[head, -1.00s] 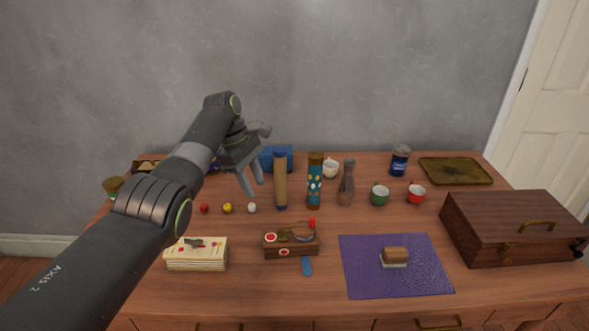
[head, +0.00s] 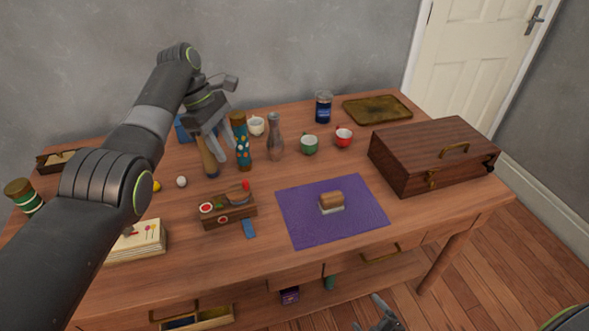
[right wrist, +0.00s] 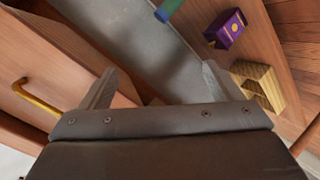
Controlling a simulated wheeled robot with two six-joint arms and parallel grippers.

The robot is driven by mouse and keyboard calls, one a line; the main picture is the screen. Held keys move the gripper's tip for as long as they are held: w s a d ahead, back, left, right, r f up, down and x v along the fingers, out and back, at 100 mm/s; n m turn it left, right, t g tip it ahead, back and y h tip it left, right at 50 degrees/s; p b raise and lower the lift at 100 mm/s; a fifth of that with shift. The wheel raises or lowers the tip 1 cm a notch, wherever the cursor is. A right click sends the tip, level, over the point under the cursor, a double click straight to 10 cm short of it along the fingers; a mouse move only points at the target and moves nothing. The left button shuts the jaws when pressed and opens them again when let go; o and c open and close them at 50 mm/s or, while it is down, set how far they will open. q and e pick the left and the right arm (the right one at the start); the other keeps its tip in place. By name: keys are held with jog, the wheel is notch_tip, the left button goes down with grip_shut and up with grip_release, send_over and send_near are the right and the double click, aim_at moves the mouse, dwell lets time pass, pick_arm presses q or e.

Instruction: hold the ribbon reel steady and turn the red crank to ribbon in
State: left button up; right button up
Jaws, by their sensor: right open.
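The ribbon reel (head: 228,212) is a small wooden box on the table, left of the purple mat, with red and white discs on its face. Its red crank knob (head: 246,185) stands up at the right end. A blue ribbon end (head: 249,229) lies on the table in front of it. My left gripper (head: 216,148) is open, fingers downward, behind the reel and in front of the tan bottle in the picture. My right gripper (head: 378,315) is low, in front of the table; the right wrist view shows it open and empty (right wrist: 158,85).
A purple mat (head: 300,226) with a brush-like block (head: 331,201) lies right of the reel. A wooden case (head: 430,150) is farther right. Bottles and cups stand behind. A paper stack (head: 142,242) is at left. An open drawer (head: 200,318) juts out below.

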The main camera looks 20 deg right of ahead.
jog(key=w+a+r+n+t+y, duration=0.25)
jog(key=r+n, duration=0.25)
jog(key=r, duration=0.5)
jog(key=w+a+r+n+t+y, duration=0.2)
jog(key=a+r+n+t+y, duration=0.15)
jog(key=r+n, duration=0.4)
jog(key=s+a+r+n+g+y, duration=0.2)
jog(key=a+r+n+g+y, duration=0.2)
jog(key=r+n+y, duration=0.4)
jog(key=s+a+r+n+g+y, duration=0.3)
jog(key=a+r+n+y, duration=0.25)
jog(key=r+n, duration=0.35)
jog(key=w+a+r+n+g, duration=0.2)
jog(key=w+n+g, duration=0.85)
jog(key=w, duration=0.75)
jog(key=n+g+h, duration=0.2)
jog(key=n+h, duration=0.2)
jog(key=h, duration=0.1)
send_near(238, 205)
jog(key=w+d, duration=0.2)
jog(key=d, duration=0.1)
jog(key=w+d, duration=0.1)
jog(key=d, duration=0.1)
jog(key=shift+r, duration=0.35)
jog(key=shift+w+d+n+g+h, duration=0.35)
jog(key=shift+w+d+h, duration=0.1)
jog(key=shift+d+h, duration=0.15)
jog(key=x, duration=1.7)
jog(key=shift+a+f, duration=0.1)
jog(key=shift+f, duration=0.1)
